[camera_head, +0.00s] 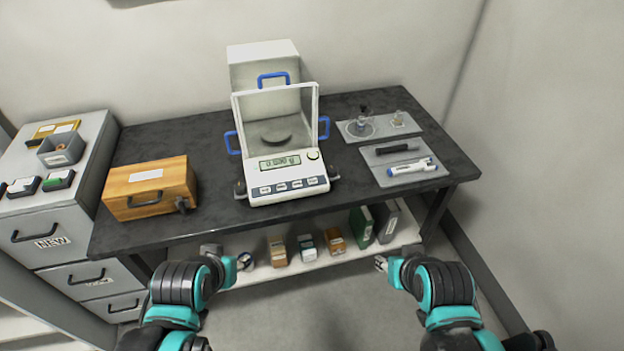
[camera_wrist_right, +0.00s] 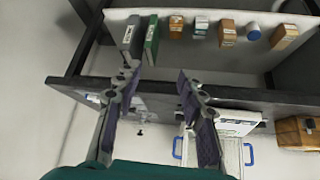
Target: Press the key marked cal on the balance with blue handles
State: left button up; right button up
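The white balance (camera_head: 289,194) stands on the dark table, with a clear draft shield and blue handles (camera_head: 323,128) on its sides and top. The key labels are too small to read. In the right wrist view the balance (camera_wrist_right: 235,128) is at the lower right, partly behind a finger. My right gripper (camera_head: 381,264) is open and empty before the table's front edge; its spread fingers show in the wrist view (camera_wrist_right: 157,84). My left gripper (camera_head: 243,262) is left of it, its opening unclear.
A wooden box (camera_head: 150,188) stands left of the balance. Grey trays (camera_head: 405,173) with a pen, a dark rod and glassware lie to the right. Boxes and binders (camera_head: 361,225) stand on the lower shelf. A drawer cabinet (camera_head: 60,225) is at far left.

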grip_shut()
dwell(1.4)
